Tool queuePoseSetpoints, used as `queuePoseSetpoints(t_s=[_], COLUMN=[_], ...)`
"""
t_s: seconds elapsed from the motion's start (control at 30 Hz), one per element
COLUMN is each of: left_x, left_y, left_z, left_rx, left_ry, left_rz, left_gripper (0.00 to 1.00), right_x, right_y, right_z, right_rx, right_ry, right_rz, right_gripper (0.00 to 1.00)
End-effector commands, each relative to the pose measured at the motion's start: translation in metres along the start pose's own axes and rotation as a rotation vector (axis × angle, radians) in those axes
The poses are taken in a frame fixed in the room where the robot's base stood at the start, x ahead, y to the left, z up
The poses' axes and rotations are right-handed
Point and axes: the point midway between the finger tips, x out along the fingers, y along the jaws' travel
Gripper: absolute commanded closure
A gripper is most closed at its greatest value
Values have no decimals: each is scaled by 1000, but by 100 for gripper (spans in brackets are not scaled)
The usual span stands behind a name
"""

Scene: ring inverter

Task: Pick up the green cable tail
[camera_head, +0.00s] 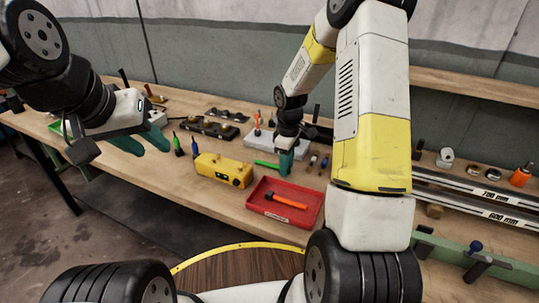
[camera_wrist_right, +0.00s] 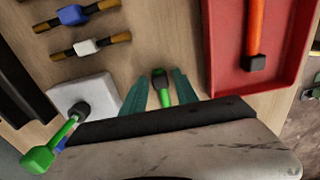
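The green cable tail (camera_head: 265,164) lies on the bench beside my right gripper and sticks out to its left in the head view. In the right wrist view the tail's dark-capped end (camera_wrist_right: 160,88) shows between the teal fingers of my right gripper (camera_wrist_right: 160,92). A gap shows at the finger tips on both sides, so the gripper looks open around it. The rest of the tail is hidden behind the gripper body. In the head view the right gripper (camera_head: 286,162) points down at the bench. My left gripper (camera_head: 143,142) is open and empty above the bench's left part.
A red tray (camera_head: 251,202) holding an orange-handled hammer (camera_head: 287,200) is close to the right gripper. A yellow box (camera_head: 222,170) stands to the left. A white block (camera_head: 262,142) is behind. Small connectors (camera_wrist_right: 85,46) and several tools lie nearby.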

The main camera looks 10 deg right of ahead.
Motion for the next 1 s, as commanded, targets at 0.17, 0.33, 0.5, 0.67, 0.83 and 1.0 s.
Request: queuePoseSetpoints(t_s=[0.17,0.33,0.5,0.67,0.83,1.0], left_x=[0,0,0,0,0,0], left_y=[0,0,0,0,0,0], left_z=[0,0,0,0,0,0], left_rx=[0,0,0,0,0,0], left_ry=[0,0,0,0,0,0], left_rz=[0,0,0,0,0,0], left_gripper=[64,64,64,64,64,64], right_x=[0,0,-2,-22,-57,-86], right_y=[0,0,0,1,1,1], right_z=[0,0,0,0,0,0], right_rx=[0,1,1,3,1,3], right_ry=[0,0,1,3,3,2], right_rz=[0,0,1,4,4,4], right_gripper=[100,100,100,100,100,100])
